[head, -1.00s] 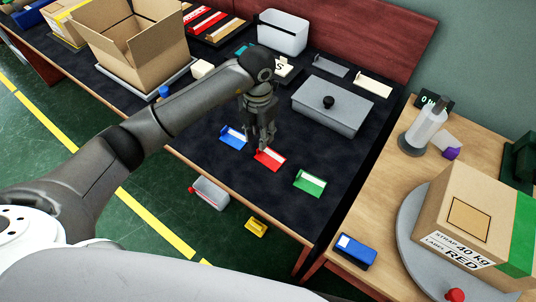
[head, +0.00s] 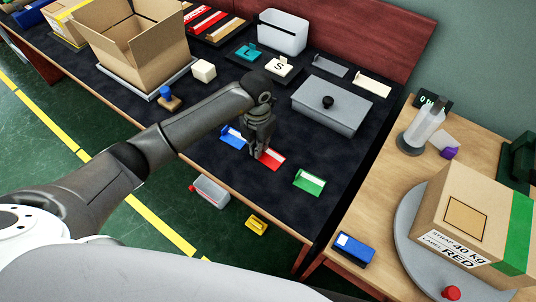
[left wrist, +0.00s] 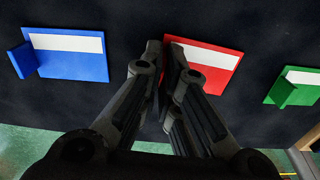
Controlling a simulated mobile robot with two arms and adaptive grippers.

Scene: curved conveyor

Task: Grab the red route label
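The red route label (head: 271,160) lies flat near the front of the dark bench top, between a blue label (head: 233,138) and a green label (head: 309,182). In the left wrist view the red label (left wrist: 212,62) has a white strip, and its left end is partly hidden by my fingers. My left gripper (head: 256,151) is low over that left end. In the left wrist view its fingers (left wrist: 165,62) are close together, one on each side of the label's upright tab, and appear shut on it. My right gripper is not in view.
A grey lidded box (head: 331,108) stands behind the labels. An open carton (head: 140,52) is at the back left. A grey bin (head: 210,191) and a yellow item (head: 256,225) are beyond the front edge. A wooden table (head: 392,201) with a carton is at right.

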